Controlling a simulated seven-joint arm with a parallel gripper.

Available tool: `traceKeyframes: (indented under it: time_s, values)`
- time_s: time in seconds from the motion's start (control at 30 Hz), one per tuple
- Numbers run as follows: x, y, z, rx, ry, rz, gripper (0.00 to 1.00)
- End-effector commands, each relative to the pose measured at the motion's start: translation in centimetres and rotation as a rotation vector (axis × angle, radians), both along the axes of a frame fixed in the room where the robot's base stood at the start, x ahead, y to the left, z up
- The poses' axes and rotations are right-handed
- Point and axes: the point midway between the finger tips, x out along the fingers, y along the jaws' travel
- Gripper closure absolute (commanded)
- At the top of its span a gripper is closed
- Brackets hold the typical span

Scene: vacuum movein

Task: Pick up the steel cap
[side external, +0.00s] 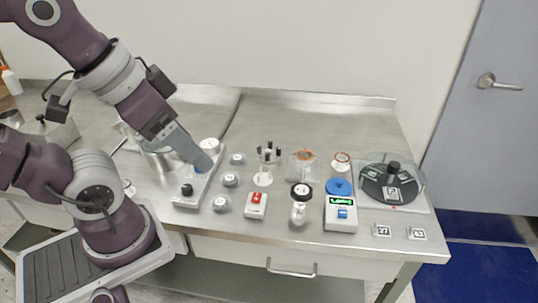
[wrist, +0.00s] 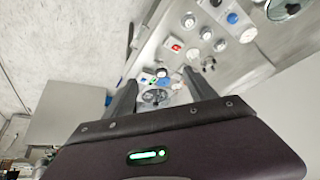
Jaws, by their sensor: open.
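Three small round steel pieces with pale labelled tops stand in a row on the steel bench: a far one (side external: 238,158), a middle one (side external: 230,180) and a near one (side external: 221,203). I cannot tell which, if any, is the steel cap. In the wrist view, similar round pieces (wrist: 205,33) show near the top. My gripper (side external: 204,164) is above the grey block, left of the row and apart from it. In the wrist view, its two fingers (wrist: 161,93) are spread with nothing held between them.
The grey block (side external: 187,202) with a black knob lies below my gripper. A white-topped round piece (side external: 210,145) stands behind. The back of the bench is clear.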

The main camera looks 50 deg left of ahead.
Motion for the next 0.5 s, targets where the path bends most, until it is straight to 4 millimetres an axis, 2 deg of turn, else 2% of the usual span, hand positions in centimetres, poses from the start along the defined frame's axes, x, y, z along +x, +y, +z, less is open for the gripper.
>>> traceKeyframes:
  time_s: [0.03, 0.13, 0.17, 0.43, 0.5]
  values:
    - [0.0, 0.0, 0.0, 0.0, 0.0, 0.0, 0.33]
    - [0.0, 0.0, 0.0, 0.0, 0.0, 0.0, 0.14]
    - [0.0, 0.0, 0.0, 0.0, 0.0, 0.0, 0.11]
    - [0.1, 0.0, 0.0, 0.003, 0.001, -0.003, 0.11]
    - [1.1, 0.2, 0.5, 0.028, 0.017, -0.038, 0.11]
